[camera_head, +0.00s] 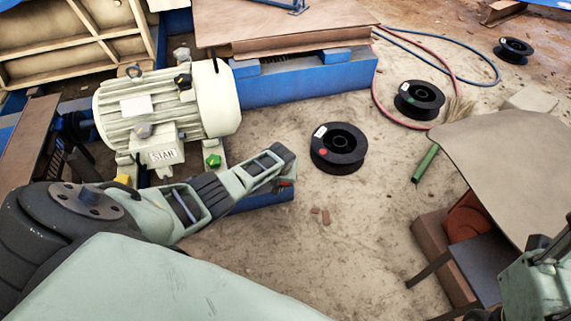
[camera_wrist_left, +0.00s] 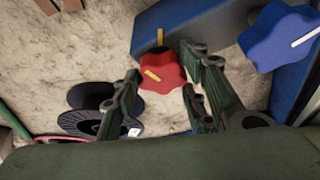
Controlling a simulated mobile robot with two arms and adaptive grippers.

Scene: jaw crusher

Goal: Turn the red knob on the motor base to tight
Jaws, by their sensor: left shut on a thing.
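The red knob (camera_wrist_left: 165,68) is lobed, with a yellow pointer line slanting toward the picture's upper left. A yellow upright mark (camera_wrist_left: 160,37) is on the blue motor base (camera_wrist_left: 190,28) just above it; the pointer is not lined up with this mark. My left gripper (camera_wrist_left: 163,88) has its fingers on both sides of the knob and is shut on it. In the head view my left gripper (camera_head: 272,172) reaches the end of the motor base, and only a sliver of red shows there. Part of my right arm shows at the lower right edge; its fingers are unclear.
A blue knob (camera_wrist_left: 282,38) with a white line is close to the right fingers. The cream motor (camera_head: 165,110) has a green knob (camera_head: 213,160) and a yellow knob (camera_head: 122,180) near its feet. A black spool (camera_head: 338,150) lies on the sandy floor, with open floor around it.

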